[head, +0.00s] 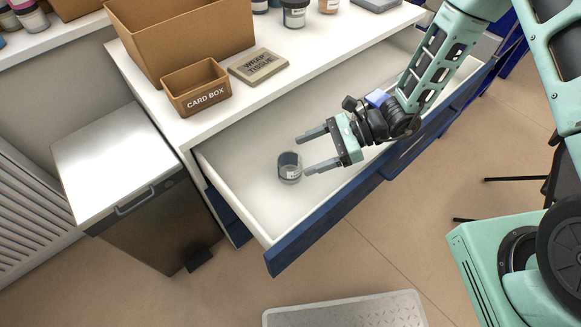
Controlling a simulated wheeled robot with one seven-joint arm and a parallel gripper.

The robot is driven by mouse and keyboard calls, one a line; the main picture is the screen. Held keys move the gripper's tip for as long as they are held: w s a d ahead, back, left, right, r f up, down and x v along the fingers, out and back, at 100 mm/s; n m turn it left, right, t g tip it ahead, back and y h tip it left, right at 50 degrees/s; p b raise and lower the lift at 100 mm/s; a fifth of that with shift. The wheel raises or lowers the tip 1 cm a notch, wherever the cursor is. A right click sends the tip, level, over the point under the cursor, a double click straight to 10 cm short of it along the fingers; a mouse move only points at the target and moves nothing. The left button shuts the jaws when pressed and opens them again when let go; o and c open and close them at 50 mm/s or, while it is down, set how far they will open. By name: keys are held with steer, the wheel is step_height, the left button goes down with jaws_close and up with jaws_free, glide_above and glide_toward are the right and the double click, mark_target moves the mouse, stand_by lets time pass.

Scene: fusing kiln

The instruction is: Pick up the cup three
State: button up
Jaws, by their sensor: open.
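A small clear cup with a grey band and a pale label (289,168) stands in the open drawer (240,185). No number can be read on it, so I cannot tell if it is cup three. My gripper (304,153) is open, its two fingers pointing left toward the cup. The fingertips are at or just above the cup's right side. I cannot tell whether they touch it. Nothing is seen between the jaws apart from part of the cup near the tips.
The drawer's blue front (330,215) and white walls surround the cup. A metal bin (118,165) stands left. The drawer floor around the cup is clear.

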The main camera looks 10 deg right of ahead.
mark_target(279, 166)
steer(key=x, duration=0.7)
steer(key=shift+a+f, duration=0.2)
steer(key=shift+a, duration=0.1)
steer(key=c, duration=1.1)
